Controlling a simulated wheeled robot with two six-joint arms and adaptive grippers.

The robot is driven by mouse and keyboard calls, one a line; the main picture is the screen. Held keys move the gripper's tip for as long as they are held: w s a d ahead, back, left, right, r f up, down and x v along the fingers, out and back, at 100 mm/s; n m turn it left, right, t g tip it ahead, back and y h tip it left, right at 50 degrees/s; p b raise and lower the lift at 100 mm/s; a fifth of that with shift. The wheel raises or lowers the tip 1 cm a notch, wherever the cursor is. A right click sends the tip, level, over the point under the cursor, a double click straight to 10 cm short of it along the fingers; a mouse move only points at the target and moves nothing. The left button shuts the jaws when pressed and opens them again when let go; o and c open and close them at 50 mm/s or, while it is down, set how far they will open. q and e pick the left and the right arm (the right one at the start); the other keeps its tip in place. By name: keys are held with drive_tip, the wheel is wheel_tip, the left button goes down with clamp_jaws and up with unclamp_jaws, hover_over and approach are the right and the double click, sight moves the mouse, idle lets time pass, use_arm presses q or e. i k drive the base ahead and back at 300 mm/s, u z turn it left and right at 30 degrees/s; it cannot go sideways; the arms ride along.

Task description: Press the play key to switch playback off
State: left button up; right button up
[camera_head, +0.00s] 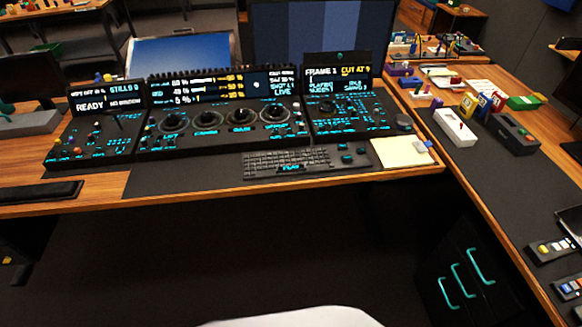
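The trackball panel (225,130) stands on the desk, with several dark round trackballs in rings and a lit display strip along its top. A black keyboard (262,165) lies in front of it, near the desk's front edge. A cyan label on its front part, which seems to read PLAY (291,168), marks what looks like the play key. The panel to the right (345,117) has a screen (337,75) reading FRAME 1 and CUT AT 9, with smaller text too blurred to read surely. Neither of my grippers is in view.
A left panel (95,125) shows READY. Keys and a knob sit right of the keyboard, beside a cream notepad (400,152). A black wrist rest (40,193) lies at left. The side desk holds a white box (455,128) and other gear. The floor before the desk is clear.

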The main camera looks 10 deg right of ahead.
sight(297, 169)
drive_tip(key=u, duration=0.55)
drive_tip(key=k, duration=0.65)
drive_tip(key=u, duration=0.65)
drive_tip(key=i, duration=1)
drive_tip(key=z, duration=0.55)
